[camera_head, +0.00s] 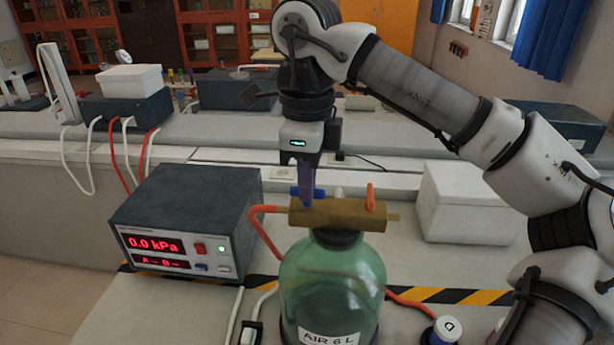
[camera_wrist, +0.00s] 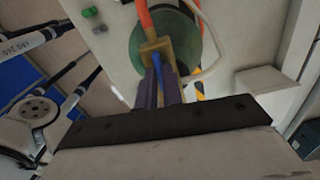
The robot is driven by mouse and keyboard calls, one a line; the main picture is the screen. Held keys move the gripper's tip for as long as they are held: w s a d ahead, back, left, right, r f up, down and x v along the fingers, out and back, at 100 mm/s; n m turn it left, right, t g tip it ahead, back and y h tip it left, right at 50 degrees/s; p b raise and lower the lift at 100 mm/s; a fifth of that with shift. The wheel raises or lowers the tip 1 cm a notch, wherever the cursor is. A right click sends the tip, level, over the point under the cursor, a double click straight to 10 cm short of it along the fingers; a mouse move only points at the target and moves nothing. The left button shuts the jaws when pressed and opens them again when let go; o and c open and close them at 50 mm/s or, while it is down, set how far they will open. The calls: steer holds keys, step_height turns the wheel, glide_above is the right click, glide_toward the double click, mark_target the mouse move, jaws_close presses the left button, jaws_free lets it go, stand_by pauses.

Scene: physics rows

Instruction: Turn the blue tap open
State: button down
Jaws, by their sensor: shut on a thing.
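The blue tap (camera_head: 294,191) sits at the left part of a brass block (camera_head: 340,215) on top of a green bottle (camera_head: 330,275) labelled AIR 6 L. In the wrist view the blue tap (camera_wrist: 157,62) lies between the two fingers (camera_wrist: 161,84), in front of the brass block. The fingers hide part of the tap, and its exact turn angle is hard to tell. An orange tap (camera_head: 370,197) stands upright at the block's right part.
A pressure box (camera_head: 160,247) left of the bottle reads 0.0 kPa. A red hose (camera_head: 265,232) joins the block's left end. A white box (camera_head: 468,205) stands right. Cables and black-yellow tape cross the bench.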

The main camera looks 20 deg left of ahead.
steer(key=shift+r+n, duration=0.1)
steer(key=shift+n, duration=0.5)
steer(key=c, duration=1.5)
jaws_free()
steer(key=shift+c, duration=0.2)
step_height(320, 180, up, 14)
steer(key=p, duration=0.3)
steer(key=shift+p, duration=0.3)
steer(key=shift+f, duration=0.2)
